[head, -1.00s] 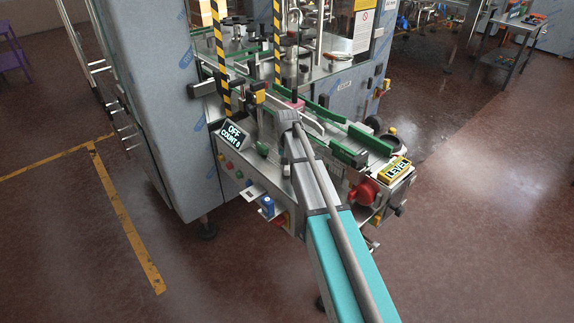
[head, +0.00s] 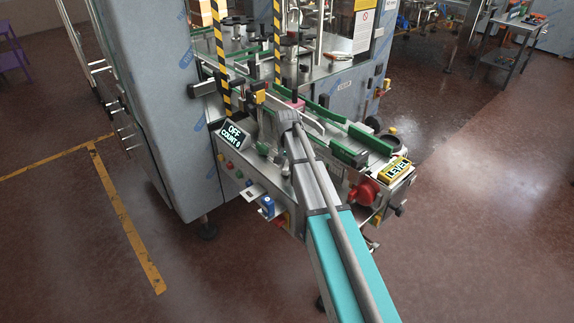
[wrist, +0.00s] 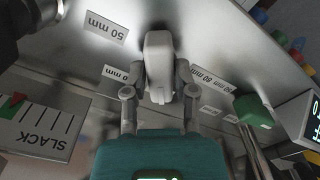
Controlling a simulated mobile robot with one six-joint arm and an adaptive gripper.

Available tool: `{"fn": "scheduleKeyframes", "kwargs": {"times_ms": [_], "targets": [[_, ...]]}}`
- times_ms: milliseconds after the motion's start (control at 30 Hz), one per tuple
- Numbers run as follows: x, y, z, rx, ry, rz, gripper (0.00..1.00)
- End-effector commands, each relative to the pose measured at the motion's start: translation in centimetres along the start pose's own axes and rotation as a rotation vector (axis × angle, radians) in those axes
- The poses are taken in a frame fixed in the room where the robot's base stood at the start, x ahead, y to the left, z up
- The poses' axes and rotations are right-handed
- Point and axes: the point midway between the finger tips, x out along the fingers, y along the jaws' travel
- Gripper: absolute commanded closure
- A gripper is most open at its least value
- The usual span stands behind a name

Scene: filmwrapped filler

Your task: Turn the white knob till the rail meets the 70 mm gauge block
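The white knob (wrist: 158,60) stands in the middle of the wrist view, pale and elongated. My gripper (wrist: 159,75) has one finger on each side of it, and both fingertips appear to lie against it. In the head view my arm reaches over the machine's front deck, and its end (head: 287,118) hides the knob. Labels on the steel deck read 50 mm (wrist: 107,28) and, partly covered, 80 mm (wrist: 212,78). I cannot make out a 70 mm gauge block. Green-edged guide rails (head: 345,135) run along the deck; which one the knob moves is not clear.
A green knob (wrist: 253,110) is close to the right of my gripper. A SLACK scale plate (wrist: 42,127) is at lower left. A display (head: 233,135) reads OFF, COUNT 0. A red handwheel (head: 363,192) and a LEVEL sign (head: 396,169) stand at right. The near floor is open.

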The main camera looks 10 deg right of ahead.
Motion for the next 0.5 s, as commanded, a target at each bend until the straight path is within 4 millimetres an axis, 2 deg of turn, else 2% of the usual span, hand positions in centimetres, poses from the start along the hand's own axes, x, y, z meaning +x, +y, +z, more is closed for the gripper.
{"fn": "scheduleKeyframes", "kwargs": {"times_ms": [33, 100, 133, 500], "targets": [[0.01, 0.00, 0.00, 0.000, 0.000, 0.000, 0.48], [0.00, 0.00, 0.01, 0.000, 0.000, 0.000, 0.35], [0.00, 0.00, 0.01, -0.001, 0.000, 0.000, 0.34], [-0.01, -0.01, -0.01, -0.003, 0.000, 0.000, 0.34]]}}
